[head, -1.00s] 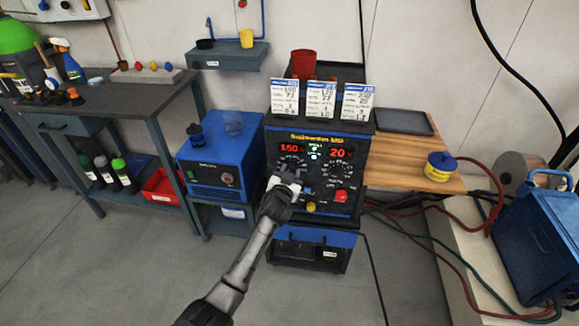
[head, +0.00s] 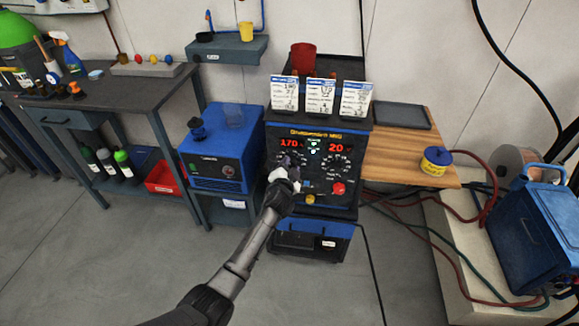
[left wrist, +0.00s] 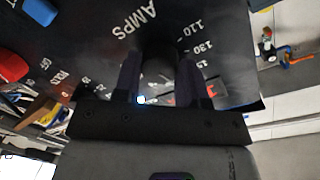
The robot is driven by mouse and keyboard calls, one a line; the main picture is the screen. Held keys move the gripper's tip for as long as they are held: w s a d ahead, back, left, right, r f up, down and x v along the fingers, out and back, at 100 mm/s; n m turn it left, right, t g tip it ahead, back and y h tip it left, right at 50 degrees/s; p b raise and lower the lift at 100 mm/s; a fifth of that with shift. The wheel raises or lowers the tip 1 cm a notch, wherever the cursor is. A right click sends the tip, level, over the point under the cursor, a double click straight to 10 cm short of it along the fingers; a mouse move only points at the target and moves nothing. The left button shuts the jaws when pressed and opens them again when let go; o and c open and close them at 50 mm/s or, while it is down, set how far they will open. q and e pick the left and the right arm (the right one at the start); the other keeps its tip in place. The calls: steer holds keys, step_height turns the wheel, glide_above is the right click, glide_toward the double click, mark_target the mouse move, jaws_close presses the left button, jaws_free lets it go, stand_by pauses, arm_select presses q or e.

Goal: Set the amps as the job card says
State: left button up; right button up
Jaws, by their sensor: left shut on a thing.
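The welder (head: 318,205) has a dark front panel with two red readouts. The left readout (head: 289,143) shows 170 and the right readout (head: 341,149) shows 20. My left gripper (head: 288,167) is shut on the amps knob, mostly hidden by it in the head view. In the left wrist view the dark amps knob (left wrist: 158,62) stands between my fingers, beside the AMPS lettering and printed scale numbers. Three white cards with blue headers, a left card (head: 285,93), a middle card (head: 321,99) and a right card (head: 356,99), stand atop the welder; their small writing is hard to read. My right gripper is not in view.
A red knob (head: 338,188) and a yellow knob (head: 309,199) sit low on the panel. A blue machine (head: 215,160) stands left of the welder. Hoses lie on the floor at right.

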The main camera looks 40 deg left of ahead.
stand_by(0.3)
arm_select(q)
steer(key=o, duration=0.9)
steer(key=shift+s+d, duration=0.15)
steer(key=shift+s, duration=0.1)
steer(key=p+v, duration=0.4)
steer(key=v, duration=0.9)
steer(key=shift+s, duration=0.15)
